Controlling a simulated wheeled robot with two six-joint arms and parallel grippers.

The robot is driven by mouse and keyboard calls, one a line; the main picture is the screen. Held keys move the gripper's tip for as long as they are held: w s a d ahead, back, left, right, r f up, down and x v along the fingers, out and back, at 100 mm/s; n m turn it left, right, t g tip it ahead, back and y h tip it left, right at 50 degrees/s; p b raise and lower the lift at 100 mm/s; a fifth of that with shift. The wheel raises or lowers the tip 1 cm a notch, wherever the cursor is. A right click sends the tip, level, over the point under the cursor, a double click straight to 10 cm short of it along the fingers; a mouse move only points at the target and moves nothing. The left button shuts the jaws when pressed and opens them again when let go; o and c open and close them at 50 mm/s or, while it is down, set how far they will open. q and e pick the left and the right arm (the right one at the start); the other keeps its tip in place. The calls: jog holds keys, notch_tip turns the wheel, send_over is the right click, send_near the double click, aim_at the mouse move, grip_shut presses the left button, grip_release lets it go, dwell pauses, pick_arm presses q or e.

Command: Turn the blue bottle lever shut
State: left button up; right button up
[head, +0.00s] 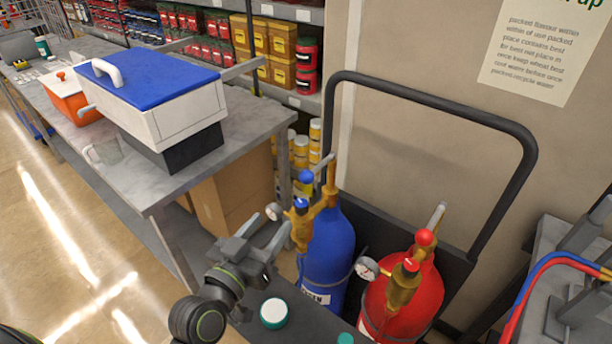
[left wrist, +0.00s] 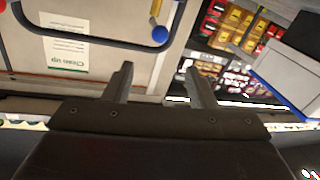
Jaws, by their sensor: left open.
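The blue bottle (head: 328,250) stands upright in a black hand cart. Its brass valve (head: 327,205) carries two blue knobs and a grey lever (head: 325,163) that sticks up at a slant. My left gripper (head: 266,233) is open and empty, just left of the valve and apart from the lever. In the left wrist view, a blue knob (left wrist: 160,36) shows beyond the open fingers (left wrist: 158,86); the lever cannot be made out there. My right gripper is not in view.
A red bottle (head: 405,290) with a gauge stands to the right of the blue one. The cart's black handle (head: 440,100) arches behind both. A grey table (head: 190,175) with a blue-lidded cooler (head: 155,90) is at the left. Stocked shelves stand behind.

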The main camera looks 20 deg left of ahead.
aim_at(303, 181)
pick_arm(q)
jog(key=w+p, duration=0.1)
jog(key=w, duration=0.3)
jog(key=w+d+p, duration=0.1)
jog(key=w+p, duration=0.1)
jog(key=w, duration=0.3)
jog(key=w+d+p, duration=0.1)
jog(key=w+p, duration=0.1)
jog(key=w, duration=0.3)
jog(key=shift+w+d, duration=0.15)
jog(key=shift+w, duration=0.05)
jog(key=shift+w+d, duration=0.1)
jog(key=shift+w, duration=0.7)
jog(key=shift+c, duration=0.4)
grip_shut()
